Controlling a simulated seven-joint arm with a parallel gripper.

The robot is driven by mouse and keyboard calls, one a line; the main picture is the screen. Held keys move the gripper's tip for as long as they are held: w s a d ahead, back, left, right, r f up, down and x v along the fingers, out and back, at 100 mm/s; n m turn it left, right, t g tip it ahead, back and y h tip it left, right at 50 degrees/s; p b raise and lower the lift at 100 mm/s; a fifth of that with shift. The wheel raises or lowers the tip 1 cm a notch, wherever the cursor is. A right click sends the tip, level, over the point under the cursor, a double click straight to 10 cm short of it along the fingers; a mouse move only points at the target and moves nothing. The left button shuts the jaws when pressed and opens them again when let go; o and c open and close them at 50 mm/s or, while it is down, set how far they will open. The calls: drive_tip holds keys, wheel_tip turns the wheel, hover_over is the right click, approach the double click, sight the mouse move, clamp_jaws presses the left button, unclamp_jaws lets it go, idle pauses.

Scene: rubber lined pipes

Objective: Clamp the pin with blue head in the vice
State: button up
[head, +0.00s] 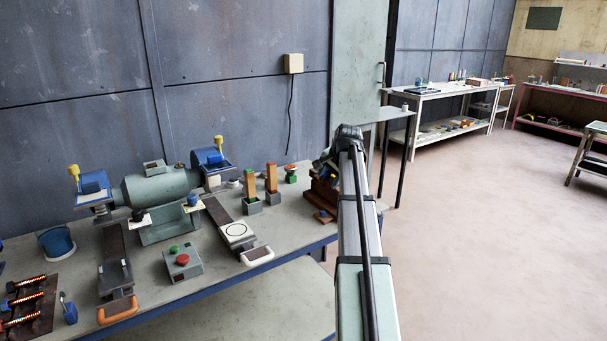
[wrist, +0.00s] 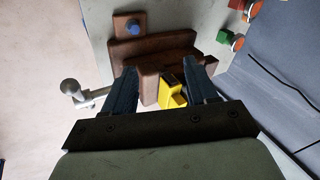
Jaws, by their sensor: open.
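The vice (wrist: 150,50) is a reddish-brown block with a grey handle (wrist: 72,88) at its left in the wrist view. The pin's blue head (wrist: 133,27) shows on a small brown square base beyond the vice; its shaft is hidden. In the head view the vice (head: 324,190) is partly hidden behind my arm, with the small base (head: 322,215) in front of it. My gripper (wrist: 162,66) is open, its two dark fingers pointing at the vice. A yellow block with a dark top (wrist: 172,92) shows between the fingers; I cannot tell whether it touches them.
Two wooden-topped posts (head: 271,178) and small coloured knobs stand left of the vice. A bench grinder (head: 160,188) and a box with red and green buttons (head: 183,262) are further left on the workbench (head: 215,290). Open floor lies to the right.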

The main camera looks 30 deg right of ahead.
drive_tip(key=w+a+r+t+y, duration=0.2)
drive_tip(key=a+t+y, duration=0.3)
drive_tip(key=a, duration=0.3)
drive_tip(key=shift+w+a+r+m+t+y, duration=0.15)
drive_tip(key=shift+w+a+m+t+y, duration=0.2)
drive_tip(key=shift+t, duration=0.45)
